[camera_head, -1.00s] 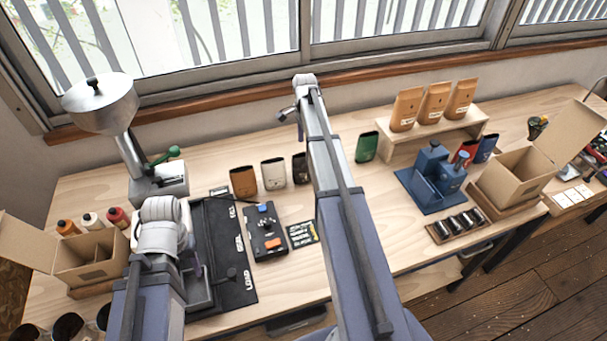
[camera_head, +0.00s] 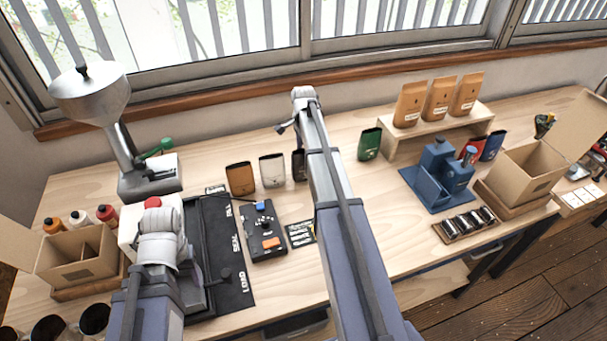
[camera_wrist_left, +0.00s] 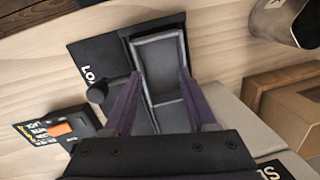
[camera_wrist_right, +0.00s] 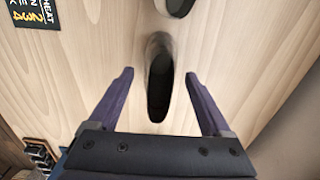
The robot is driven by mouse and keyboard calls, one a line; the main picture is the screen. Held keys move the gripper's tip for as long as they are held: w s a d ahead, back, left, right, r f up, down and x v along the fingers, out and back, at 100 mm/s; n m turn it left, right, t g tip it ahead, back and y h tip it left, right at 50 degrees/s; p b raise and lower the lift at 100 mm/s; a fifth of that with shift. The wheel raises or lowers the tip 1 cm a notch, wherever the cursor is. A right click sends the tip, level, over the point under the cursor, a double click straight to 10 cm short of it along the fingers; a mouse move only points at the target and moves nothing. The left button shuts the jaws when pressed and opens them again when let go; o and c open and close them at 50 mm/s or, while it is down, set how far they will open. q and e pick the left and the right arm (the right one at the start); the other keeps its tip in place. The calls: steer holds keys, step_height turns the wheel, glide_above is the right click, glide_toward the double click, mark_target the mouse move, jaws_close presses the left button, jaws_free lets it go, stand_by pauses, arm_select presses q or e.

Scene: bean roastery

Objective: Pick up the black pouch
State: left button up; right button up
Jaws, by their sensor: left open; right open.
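The black pouch (camera_head: 299,165) stands upright on the table, mostly hidden behind my right arm in the head view. In the right wrist view the black pouch (camera_wrist_right: 160,92) shows from above with its dark mouth, between the two fingers and touching neither as far as I can see. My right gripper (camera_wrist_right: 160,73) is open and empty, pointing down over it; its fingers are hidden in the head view. My left gripper (camera_wrist_left: 158,76) is open and empty above a grey tray (camera_wrist_left: 160,50) on the dark LOAD mat (camera_head: 233,285).
A white pouch (camera_head: 272,171) and a brown pouch (camera_head: 240,179) stand left of the black one; a green pouch (camera_head: 370,144) stands right. A control box (camera_head: 263,231) and a card (camera_head: 301,234) lie in front. A wooden shelf (camera_head: 440,134) stands further right.

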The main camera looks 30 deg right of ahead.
steer(key=shift+r, duration=0.1)
steer(key=shift+c, duration=0.4)
jaws_close()
